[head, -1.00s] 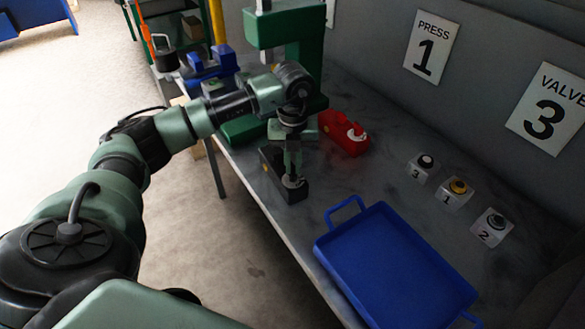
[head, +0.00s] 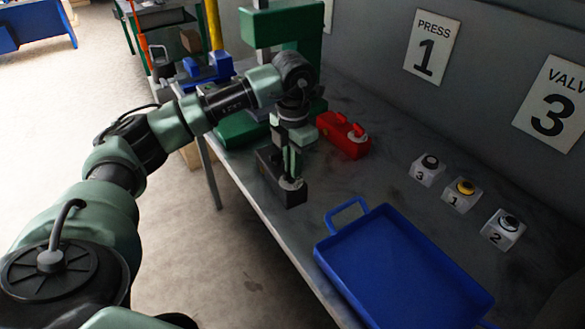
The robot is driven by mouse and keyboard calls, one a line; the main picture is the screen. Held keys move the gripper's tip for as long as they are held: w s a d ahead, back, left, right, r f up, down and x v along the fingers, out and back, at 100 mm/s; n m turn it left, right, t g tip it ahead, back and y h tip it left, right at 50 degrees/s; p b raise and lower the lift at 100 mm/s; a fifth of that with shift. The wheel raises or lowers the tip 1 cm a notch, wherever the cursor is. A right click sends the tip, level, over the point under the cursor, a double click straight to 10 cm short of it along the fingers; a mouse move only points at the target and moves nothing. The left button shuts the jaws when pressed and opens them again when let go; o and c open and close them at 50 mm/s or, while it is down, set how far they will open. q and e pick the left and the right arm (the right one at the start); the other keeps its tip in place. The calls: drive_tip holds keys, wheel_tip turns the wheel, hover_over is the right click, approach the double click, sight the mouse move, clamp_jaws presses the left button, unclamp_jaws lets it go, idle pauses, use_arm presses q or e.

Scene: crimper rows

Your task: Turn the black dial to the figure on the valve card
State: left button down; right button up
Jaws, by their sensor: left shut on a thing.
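The valve card (head: 556,104) on the back wall at right shows a large 3; its right edge is cut off. A black dial unit (head: 268,178) sits on the bench near its front edge, with a pale disc (head: 293,184) on its top. My left gripper (head: 291,176) points straight down over this unit and is shut on its black dial. The fingers hide most of the dial, and I cannot read its setting. My right gripper is out of view.
A red dial unit (head: 343,135) stands just behind. A blue tray (head: 335,249) lies at front right. Buttons numbered 3 (head: 428,169), 1 (head: 462,195) and 2 (head: 504,229) stand behind it. A press card (head: 432,47) shows 1. A green press (head: 283,27) stands at the back left.

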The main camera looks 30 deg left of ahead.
use_arm(q)
drive_tip(key=shift+m, duration=0.7)
drive_tip(key=shift+b, duration=0.35)
drive_tip(key=c, duration=1.5)
unclamp_jaws()
drive_tip(key=shift+d, duration=0.1)
wheel_tip(320, 180, up, 8)
drive_tip(key=shift+f+b, duration=0.1)
drive_tip(key=shift+b, duration=0.6)
